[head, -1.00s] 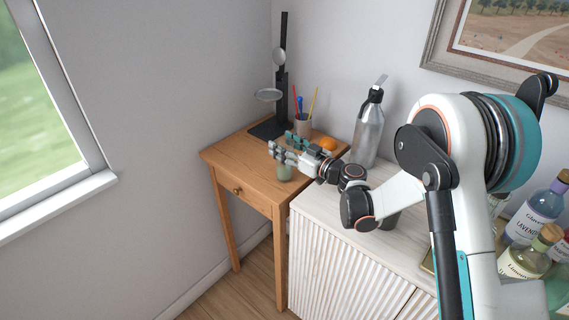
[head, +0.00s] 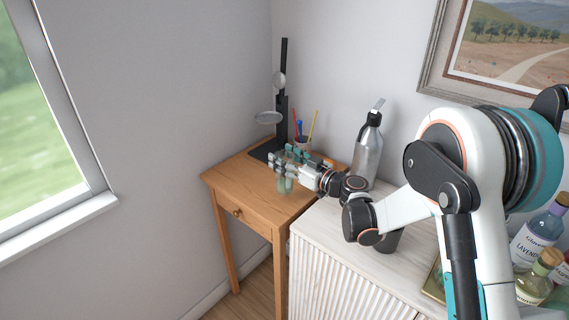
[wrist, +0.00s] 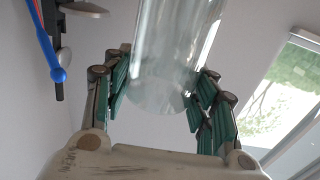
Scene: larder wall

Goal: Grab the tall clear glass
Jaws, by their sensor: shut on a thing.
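The tall clear glass (wrist: 165,60) stands between my gripper's fingers in the wrist view, its rounded end toward the palm. In the head view the glass (head: 284,185) shows only in part, at my fingertips over the small wooden table. My gripper (head: 284,165) is shut on the glass, with teal finger pads on both sides of it in the wrist view (wrist: 160,95). The fingers hide part of the glass in the head view. I cannot tell whether its base touches the tabletop.
The wooden table (head: 240,179) also bears a black stand (head: 283,100) with round discs and a cup of pencils (head: 302,143) behind my gripper. Labelled bottles (head: 534,240) stand at the right.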

